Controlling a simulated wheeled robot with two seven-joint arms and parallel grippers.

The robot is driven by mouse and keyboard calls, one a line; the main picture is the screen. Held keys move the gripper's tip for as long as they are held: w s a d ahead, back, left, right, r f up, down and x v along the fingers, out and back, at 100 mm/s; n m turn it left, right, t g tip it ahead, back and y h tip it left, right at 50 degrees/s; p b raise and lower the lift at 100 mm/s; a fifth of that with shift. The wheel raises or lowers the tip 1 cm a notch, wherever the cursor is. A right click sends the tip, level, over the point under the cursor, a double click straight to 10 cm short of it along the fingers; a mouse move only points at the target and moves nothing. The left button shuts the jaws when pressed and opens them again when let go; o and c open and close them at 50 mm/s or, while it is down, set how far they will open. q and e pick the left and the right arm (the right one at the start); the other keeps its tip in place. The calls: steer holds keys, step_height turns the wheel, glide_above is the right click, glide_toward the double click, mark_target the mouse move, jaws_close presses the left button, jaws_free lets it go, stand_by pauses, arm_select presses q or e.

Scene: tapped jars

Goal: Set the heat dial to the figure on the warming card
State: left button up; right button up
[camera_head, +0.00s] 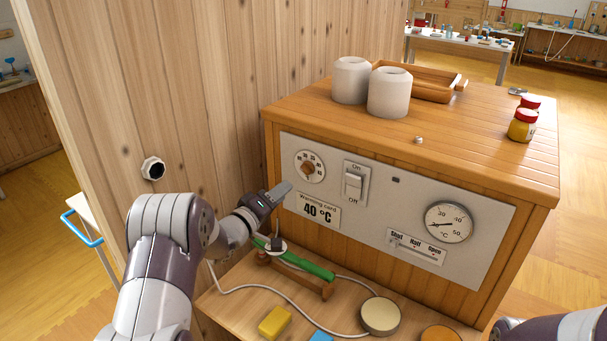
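The heat dial (309,167) is a round white scale with a brown knob on the upper left of the grey panel. Its figures are too small to read surely. The warming card (318,210) below it reads 40 °C. My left gripper (281,191) is in front of the panel's left edge, left of the card and below and left of the dial. It appears apart from the dial, and its fingers are seen edge-on, so their opening cannot be told. Of my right arm only a link shows at the lower right corner; its gripper is out of view.
The panel (400,238) also has an On/Off switch (355,185), a round °C gauge (448,222) and a Shut/Half/Open slider (416,247). White jars (389,92) stand on the cabinet top. A green tube (306,264), cable and yellow block (274,322) occupy the lower shelf. A wooden wall (215,90) is left.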

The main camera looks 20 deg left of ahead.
mark_target(305, 173)
arm_select(q)
steer(key=p+x, duration=0.1)
steer(key=x, duration=0.8)
steer(key=shift+w+a+f, duration=0.1)
steer(key=shift+a, duration=0.05)
steer(key=shift+w+f, duration=0.1)
steer(key=shift+w, duration=0.3)
jaws_close()
